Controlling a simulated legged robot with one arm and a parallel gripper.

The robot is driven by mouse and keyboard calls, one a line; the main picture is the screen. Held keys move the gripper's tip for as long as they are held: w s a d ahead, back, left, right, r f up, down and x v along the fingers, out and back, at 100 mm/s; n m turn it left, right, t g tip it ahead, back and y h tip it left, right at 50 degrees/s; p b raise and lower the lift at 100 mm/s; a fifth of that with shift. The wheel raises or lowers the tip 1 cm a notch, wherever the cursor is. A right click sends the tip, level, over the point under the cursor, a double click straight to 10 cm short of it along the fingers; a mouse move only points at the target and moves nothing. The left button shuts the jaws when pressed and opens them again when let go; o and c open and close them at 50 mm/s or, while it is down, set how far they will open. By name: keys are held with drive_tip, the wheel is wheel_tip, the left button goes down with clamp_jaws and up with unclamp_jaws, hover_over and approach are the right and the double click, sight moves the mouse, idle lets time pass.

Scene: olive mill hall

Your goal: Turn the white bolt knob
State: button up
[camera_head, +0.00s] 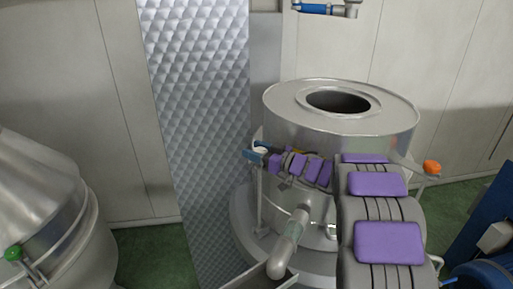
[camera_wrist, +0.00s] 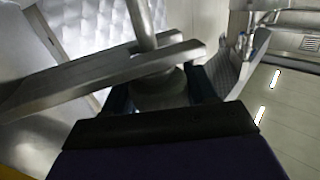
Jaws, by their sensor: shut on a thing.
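The white bolt knob (camera_head: 260,149) is on the left side of the metal drum (camera_head: 325,112) in the head view. My gripper (camera_head: 258,154) reaches it from the right, with its blue fingers around it. In the wrist view the knob (camera_wrist: 160,92) looks like a shaded grey cylinder between the two dark fingers of my gripper (camera_wrist: 160,98). The gripper is shut on it. A metal rod and flat bar sit just beyond the knob there. The fingers and shade hide part of the knob.
An orange knob (camera_head: 432,167) is on the drum's right side. A bent pipe (camera_head: 290,245) comes out at the front. A conical vessel with a green knob (camera_head: 13,253) stands at left. A quilted metal panel (camera_head: 200,100) is behind, and blue machinery (camera_head: 490,235) is at right.

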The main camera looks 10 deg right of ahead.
drive_tip(key=shift+a+f+n+g+y, duration=0.1)
drive_tip(key=shift+f+n+g+y, duration=0.2)
drive_tip(key=shift+f+g, duration=0.1)
drive_tip(key=o, duration=0.7)
drive_tip(key=shift+o, duration=1.4)
drive_tip(key=shift+w+r, duration=0.1)
drive_tip(key=shift+w, duration=0.1)
drive_tip(key=shift+s+r, duration=0.15)
drive_tip(key=shift+s, duration=0.05)
drive_tip(key=b+v, duration=0.3)
drive_tip(key=v, duration=1.4)
drive_tip(key=shift+d, duration=0.3)
